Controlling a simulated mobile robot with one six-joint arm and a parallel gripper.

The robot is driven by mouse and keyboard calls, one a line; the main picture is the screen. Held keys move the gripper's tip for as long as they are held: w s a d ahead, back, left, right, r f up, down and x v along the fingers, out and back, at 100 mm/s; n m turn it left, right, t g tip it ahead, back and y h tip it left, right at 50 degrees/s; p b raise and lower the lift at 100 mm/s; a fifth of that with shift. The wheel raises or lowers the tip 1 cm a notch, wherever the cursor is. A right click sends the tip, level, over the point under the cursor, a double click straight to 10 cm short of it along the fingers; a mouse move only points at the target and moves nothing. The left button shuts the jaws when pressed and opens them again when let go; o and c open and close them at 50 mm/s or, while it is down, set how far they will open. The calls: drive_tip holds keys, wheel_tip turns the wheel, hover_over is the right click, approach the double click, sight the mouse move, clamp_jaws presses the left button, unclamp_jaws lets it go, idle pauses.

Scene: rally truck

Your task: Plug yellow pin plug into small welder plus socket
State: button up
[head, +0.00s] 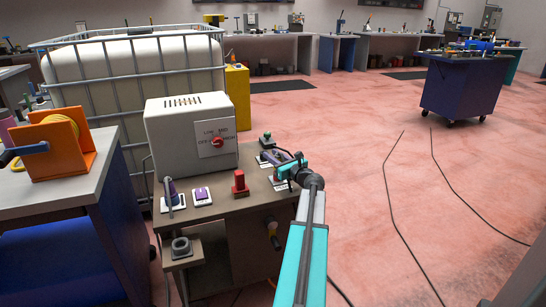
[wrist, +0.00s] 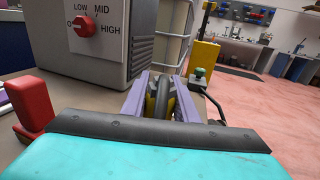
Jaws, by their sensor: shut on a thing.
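My gripper (wrist: 165,98) is shut on a rounded black and yellow piece (wrist: 166,104), which looks like the yellow pin plug. Its purple fingers stand on both sides of it, and its front end is hidden. In the head view my gripper (head: 272,157) is over the right back part of the small brown bench, right of the grey box. That box (head: 192,137) has a red knob (head: 217,142) marked LOW, MID and HIGH, and may be the small welder. It also shows in the wrist view (wrist: 110,65). I cannot make out the plus socket.
A red block-like piece (head: 239,183) stands on the bench front. A green-topped piece (head: 266,140) is just behind my gripper. Purple pieces on white plates (head: 202,196) sit at left. A white caged tank (head: 130,85) stands behind. Open floor lies to the right.

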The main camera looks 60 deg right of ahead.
drive_tip(key=shift+f+b, duration=0.5)
drive_tip(key=shift+f, duration=0.15)
drive_tip(key=o, duration=1.1)
drive_tip(key=p+v, duration=0.1)
drive_tip(key=v, duration=1.2)
drive_tip(key=shift+s+a, duration=0.15)
drive_tip(key=shift+s, duration=0.05)
drive_tip(key=shift+s+a, duration=0.1)
drive_tip(key=shift+s, duration=0.1)
drive_tip(key=shift+s, duration=0.15)
